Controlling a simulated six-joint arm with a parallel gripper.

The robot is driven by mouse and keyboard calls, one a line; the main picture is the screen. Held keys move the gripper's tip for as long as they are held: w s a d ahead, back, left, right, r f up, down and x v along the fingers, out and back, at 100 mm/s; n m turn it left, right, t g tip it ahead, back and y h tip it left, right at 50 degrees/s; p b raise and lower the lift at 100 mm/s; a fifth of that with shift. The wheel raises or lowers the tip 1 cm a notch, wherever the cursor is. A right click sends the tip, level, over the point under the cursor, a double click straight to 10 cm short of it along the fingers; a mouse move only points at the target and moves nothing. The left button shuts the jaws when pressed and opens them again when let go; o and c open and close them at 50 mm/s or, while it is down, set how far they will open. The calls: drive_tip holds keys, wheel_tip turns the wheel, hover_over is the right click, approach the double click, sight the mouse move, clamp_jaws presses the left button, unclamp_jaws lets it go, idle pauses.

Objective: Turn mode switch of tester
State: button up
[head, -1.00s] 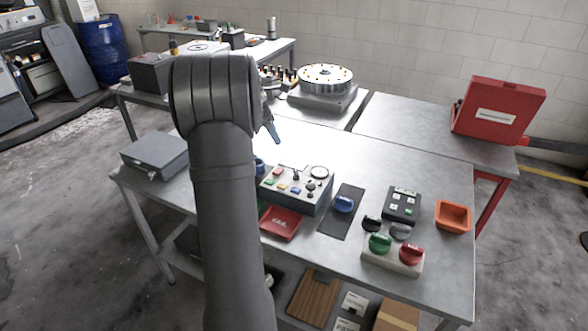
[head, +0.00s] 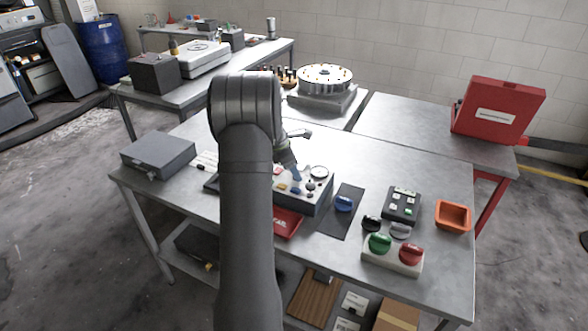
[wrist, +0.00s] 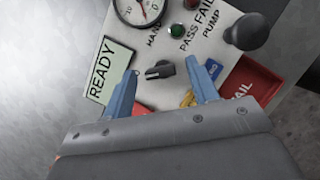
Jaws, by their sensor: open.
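The tester (head: 318,205) is a grey box with a light panel on the work table, partly hidden by my arm in the head view. In the wrist view its panel (wrist: 143,54) shows a gauge, a READY window and small lamps. A black switch knob (wrist: 160,69) with a pale pointer mark sits in the middle of the panel. My gripper (wrist: 163,66) is open, with a blue finger on either side of the knob. I cannot tell whether the fingers touch anything. In the head view my gripper (head: 291,166) is over the tester's left part.
A red FAIL tray (wrist: 257,81) and a black round handle (wrist: 247,31) are at the right in the wrist view.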

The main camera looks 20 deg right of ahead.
drive_tip(key=c, duration=1)
drive_tip(key=shift+m, duration=0.3)
drive_tip(key=shift+w+d+f+m+g, duration=0.1)
drive_tip(key=shift+m+g, duration=0.2)
drive_tip(key=shift+m, duration=0.3)
drive_tip(key=shift+w+m+g, duration=0.1)
drive_tip(key=shift+m+g, duration=0.2)
drive_tip(key=shift+m, duration=0.3)
drive_tip(key=m, duration=0.2)
drive_tip(key=m+g+y, duration=0.1)
drive_tip(key=m, duration=0.1)
drive_tip(key=shift+d+m+g, duration=0.1)
drive_tip(key=shift+m+g, duration=0.2)
drive_tip(key=m+y, duration=0.1)
drive_tip(key=m, duration=0.1)
drive_tip(key=m+g, duration=0.1)
drive_tip(key=m, duration=0.1)
drive_tip(key=shift+d+m+y, duration=0.15)
drive_tip(key=shift+m+y, duration=0.15)
drive_tip(key=shift+y, duration=0.1)
drive_tip(key=shift+d+m+y, duration=0.1)
drive_tip(key=shift+m+y, duration=0.6)
drive_tip(key=shift+m, duration=1.1)
